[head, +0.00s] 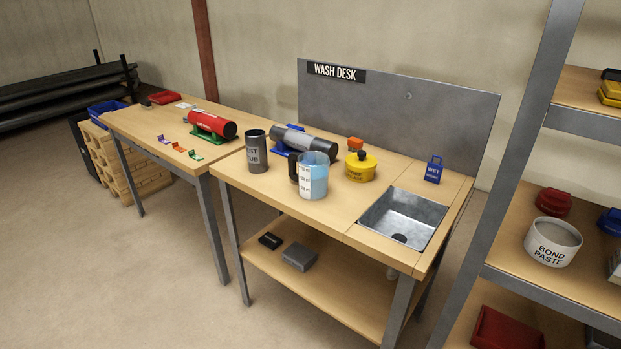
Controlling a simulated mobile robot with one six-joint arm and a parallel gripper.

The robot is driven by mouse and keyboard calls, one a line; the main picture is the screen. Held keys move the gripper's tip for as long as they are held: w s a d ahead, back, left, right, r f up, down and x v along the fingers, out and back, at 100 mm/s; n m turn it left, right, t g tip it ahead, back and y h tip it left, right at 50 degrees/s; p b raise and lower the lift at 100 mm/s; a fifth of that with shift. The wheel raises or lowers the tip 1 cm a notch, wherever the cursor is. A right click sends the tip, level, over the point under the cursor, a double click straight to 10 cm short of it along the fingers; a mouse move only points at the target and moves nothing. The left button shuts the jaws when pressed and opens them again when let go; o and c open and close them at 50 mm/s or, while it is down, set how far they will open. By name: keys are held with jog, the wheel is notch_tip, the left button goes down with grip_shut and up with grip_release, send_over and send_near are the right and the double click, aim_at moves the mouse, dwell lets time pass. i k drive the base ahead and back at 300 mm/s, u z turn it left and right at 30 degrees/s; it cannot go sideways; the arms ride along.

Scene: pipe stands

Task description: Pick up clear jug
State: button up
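The clear jug (313,176) stands upright near the front edge of the wash desk (276,201) in the head view. It holds light blue liquid, has a dark handle on its left side and white labels with markings on its front. A dark grey tub (257,151) stands to its left, and a yellow pot with a black knob (361,165) is to its right and slightly behind. My gripper is not in view.
A metal sink (404,218) is right of the jug. A grey pipe on a blue stand (306,141) lies close behind it. A blue tag (433,170) stands at the back right. A shelf rack (513,250) is at the right. Open floor lies in front.

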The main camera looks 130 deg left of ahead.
aim_at(312, 179)
jog(key=z, duration=1.2)
jog(key=k, duration=0.1)
jog(key=u, duration=2.45)
jog(key=k, duration=0.2)
jog(key=u, duration=2.5)
jog(key=k, duration=0.25)
jog(key=u, duration=1.35)
